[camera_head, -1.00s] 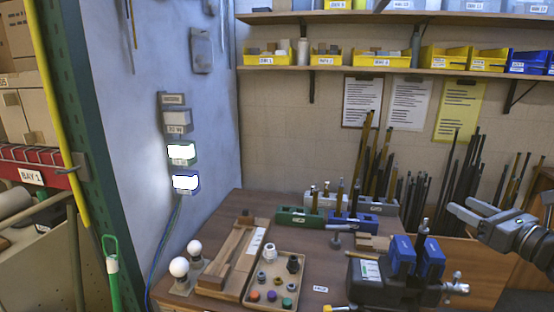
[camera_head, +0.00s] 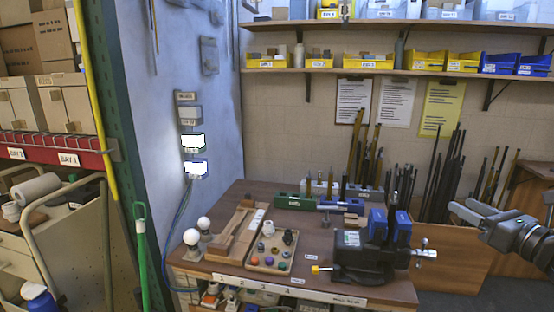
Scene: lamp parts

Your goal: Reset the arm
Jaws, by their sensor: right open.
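My right gripper (camera_head: 468,212) comes in from the right edge, with its grey fingers pointing left. It is open and empty, held in the air to the right of the workbench (camera_head: 404,290). A dark vise with blue jaws (camera_head: 376,240) stands on the bench's right part, left of my gripper and apart from it. My left gripper is not in view.
On the bench are a tray of small parts (camera_head: 254,262), a wooden fixture (camera_head: 232,238), two white bulbs (camera_head: 191,237), and green (camera_head: 294,202) and blue (camera_head: 338,204) blocks. Dark rods (camera_head: 440,185) lean against the wall behind. A shelving rack (camera_head: 60,160) stands left.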

